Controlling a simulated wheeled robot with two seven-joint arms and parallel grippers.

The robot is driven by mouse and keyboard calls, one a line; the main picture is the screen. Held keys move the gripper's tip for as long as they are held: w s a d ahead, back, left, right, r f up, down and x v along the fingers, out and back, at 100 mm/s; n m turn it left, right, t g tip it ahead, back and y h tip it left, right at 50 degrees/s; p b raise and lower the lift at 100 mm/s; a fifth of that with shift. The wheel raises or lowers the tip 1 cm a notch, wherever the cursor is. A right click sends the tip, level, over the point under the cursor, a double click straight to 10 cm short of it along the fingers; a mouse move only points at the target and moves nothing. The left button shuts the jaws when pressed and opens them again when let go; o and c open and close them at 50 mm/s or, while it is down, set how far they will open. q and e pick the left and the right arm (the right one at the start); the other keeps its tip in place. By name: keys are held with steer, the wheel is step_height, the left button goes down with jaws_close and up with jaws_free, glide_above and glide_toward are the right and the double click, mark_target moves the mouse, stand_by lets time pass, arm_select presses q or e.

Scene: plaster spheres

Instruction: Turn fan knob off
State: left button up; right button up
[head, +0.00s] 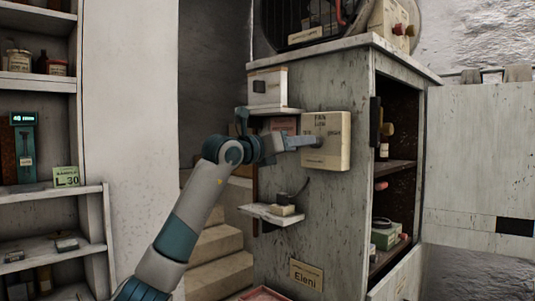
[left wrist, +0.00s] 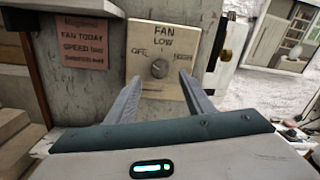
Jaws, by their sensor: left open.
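The fan control box (head: 338,152) is a cream box on the side of the grey cabinet. In the left wrist view its face (left wrist: 148,36) reads FAN, with LOW at the top, an OFF-like label at left and a partly blurred label at right. The round grey fan knob (left wrist: 159,68) sits in the middle of it; its pointer is too small to read surely. My left gripper (head: 308,142) is at the box front. In the left wrist view my left gripper (left wrist: 160,82) is open, its fingers on either side of the knob. I cannot tell whether they touch it. My right gripper is not in view.
A pink fan note (left wrist: 82,42) hangs left of the box. The cabinet (head: 345,235) has open shelves at right. Stairs (head: 222,245) and a wall shelf (head: 50,194) lie to the left.

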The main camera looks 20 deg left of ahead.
arm_select(q)
steer(key=b+v, duration=0.2)
steer(key=v, duration=0.9)
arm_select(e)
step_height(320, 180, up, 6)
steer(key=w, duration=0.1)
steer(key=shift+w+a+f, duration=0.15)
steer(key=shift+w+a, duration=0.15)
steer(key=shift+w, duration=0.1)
arm_select(q)
steer(key=shift+d+f, duration=0.1)
